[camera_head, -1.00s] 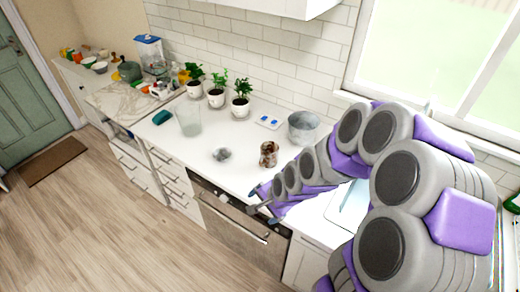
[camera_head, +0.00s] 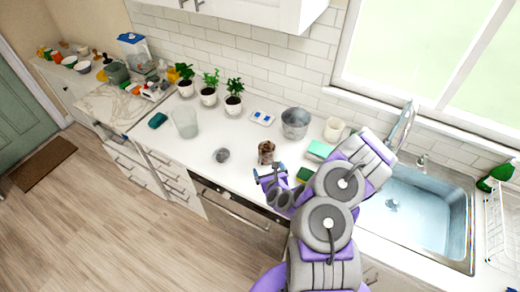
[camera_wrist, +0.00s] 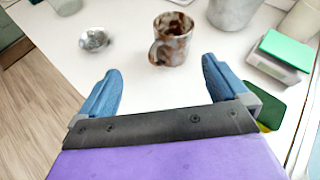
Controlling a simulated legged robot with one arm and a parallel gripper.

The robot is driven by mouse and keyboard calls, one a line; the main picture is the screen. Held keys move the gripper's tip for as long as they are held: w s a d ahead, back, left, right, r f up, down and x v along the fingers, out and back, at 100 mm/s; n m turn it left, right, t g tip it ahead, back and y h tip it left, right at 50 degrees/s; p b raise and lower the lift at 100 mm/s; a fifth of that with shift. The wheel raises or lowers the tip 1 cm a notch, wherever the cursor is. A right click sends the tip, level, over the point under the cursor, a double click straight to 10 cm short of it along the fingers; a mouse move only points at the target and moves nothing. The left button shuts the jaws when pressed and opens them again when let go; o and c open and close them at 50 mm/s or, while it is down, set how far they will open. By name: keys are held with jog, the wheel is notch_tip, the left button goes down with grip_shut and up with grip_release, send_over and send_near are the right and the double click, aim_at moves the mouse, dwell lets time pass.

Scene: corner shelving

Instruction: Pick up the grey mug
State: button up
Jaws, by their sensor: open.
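The only handled mug near my gripper is a mottled brown and greyish-white mug (camera_head: 266,153), standing upright on the white counter. In the wrist view this mug (camera_wrist: 172,42) is just beyond the fingertips, roughly centred between them, its handle facing left. My gripper (camera_head: 269,172) is open, its blue fingers spread wide at the counter's front side. In the wrist view my gripper (camera_wrist: 161,66) has nothing between its fingers. The mug is apart from both fingers.
A small grey bowl-like object (camera_head: 221,155) sits left of the mug. A metal bucket (camera_head: 295,122) stands behind it. A green sponge-like block (camera_wrist: 286,49) and a dark green item (camera_wrist: 259,106) lie to the right. The sink (camera_head: 420,212) is further right.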

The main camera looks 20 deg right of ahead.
jog(key=d+m+h, duration=0.1)
jog(key=m, duration=0.1)
jog(key=b, duration=1.6)
send_near(266, 146)
jog(key=shift+x, duration=3.15)
jog(key=shift+a, duration=0.15)
jog(key=c, duration=1.1)
